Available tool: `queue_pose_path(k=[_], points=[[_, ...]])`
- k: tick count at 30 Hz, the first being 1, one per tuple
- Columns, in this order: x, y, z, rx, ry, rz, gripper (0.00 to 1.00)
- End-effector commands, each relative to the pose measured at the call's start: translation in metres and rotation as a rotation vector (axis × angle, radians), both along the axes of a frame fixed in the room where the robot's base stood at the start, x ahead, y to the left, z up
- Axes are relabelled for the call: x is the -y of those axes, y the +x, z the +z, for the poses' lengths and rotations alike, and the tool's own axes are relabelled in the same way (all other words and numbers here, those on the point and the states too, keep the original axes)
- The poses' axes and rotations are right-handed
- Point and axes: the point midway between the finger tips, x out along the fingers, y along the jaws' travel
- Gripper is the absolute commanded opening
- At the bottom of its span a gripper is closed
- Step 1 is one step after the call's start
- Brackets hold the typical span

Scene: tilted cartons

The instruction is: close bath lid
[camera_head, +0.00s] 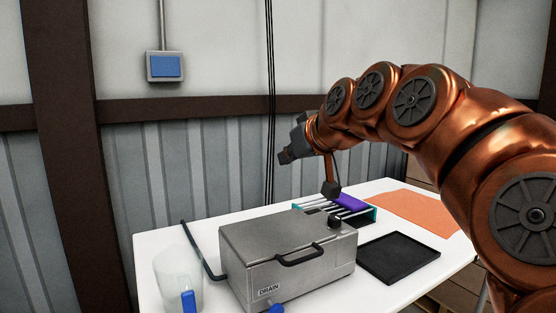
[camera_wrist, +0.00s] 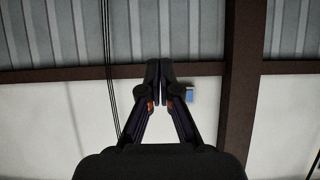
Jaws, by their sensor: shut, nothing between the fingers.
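The bath (camera_head: 300,285) is a grey metal box on the white table, marked DRAIN on its front. Its grey lid (camera_head: 270,236) lies flat across the top, with no gap visible from here. A dark handle (camera_head: 300,255) sits at the lid's front edge. My gripper (camera_head: 285,157) is above and behind the bath, well apart from it, pointing left toward the wall. In the wrist view my gripper (camera_wrist: 160,72) has its two fingers together with nothing between them, and the bath is out of that view.
A clear jug (camera_head: 178,280) with a blue handle stands left of the bath. A dark hose (camera_head: 200,250) runs behind it. A rack with a purple item (camera_head: 350,202), a black tray (camera_head: 398,258) and an orange mat (camera_head: 412,212) lie to the right. A blue wall box (camera_head: 165,66) hangs behind.

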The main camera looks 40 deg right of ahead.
Motion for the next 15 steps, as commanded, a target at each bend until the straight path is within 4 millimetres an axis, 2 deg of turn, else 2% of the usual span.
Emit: queue_pose_path(k=[15], points=[[0.000, 0.002, 0.051, 0.003, -0.002, 0.000, 0.00]])
